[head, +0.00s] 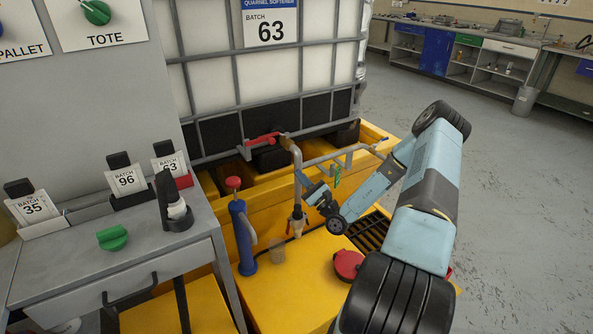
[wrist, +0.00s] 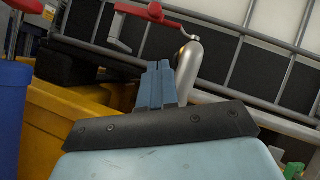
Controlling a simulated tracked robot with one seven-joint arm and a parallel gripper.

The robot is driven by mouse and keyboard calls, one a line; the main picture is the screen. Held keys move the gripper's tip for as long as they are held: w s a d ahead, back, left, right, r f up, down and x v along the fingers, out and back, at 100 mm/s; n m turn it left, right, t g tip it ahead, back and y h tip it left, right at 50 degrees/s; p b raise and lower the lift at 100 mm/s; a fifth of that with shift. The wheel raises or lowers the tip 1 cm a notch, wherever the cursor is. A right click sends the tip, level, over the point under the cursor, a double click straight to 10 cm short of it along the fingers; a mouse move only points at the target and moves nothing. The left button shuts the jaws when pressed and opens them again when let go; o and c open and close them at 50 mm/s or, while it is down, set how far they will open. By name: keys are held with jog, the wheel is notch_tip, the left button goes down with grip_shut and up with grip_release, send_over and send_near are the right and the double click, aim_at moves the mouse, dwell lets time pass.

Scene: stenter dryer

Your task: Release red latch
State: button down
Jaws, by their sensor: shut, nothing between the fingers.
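The red latch (head: 264,138) is a lever at the foot of the white caged tank, above a curved grey pipe (head: 291,152). My gripper (head: 301,177) is in front of and below the latch, beside the grey pipe. In the wrist view the blue fingers of my gripper (wrist: 160,66) are together and empty, pointing up towards the latch and apart from it. The pipe (wrist: 189,70) stands just right of the fingertips there.
A blue hand pump (head: 243,238) with a red knob stands left of my gripper on the yellow spill pallet (head: 290,300). A grey desk (head: 150,255) with batch cards is at the left. A grey rail (head: 335,157) lies close behind my arm. Open floor extends right.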

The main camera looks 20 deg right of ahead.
jog(key=s+r+x, duration=0.1)
jog(key=r+x, duration=0.1)
jog(key=x, duration=0.9)
jog(key=shift+s+a, duration=0.3)
jog(key=shift+a, duration=0.05)
jog(key=shift+r, duration=0.15)
jog(key=shift+r, duration=0.25)
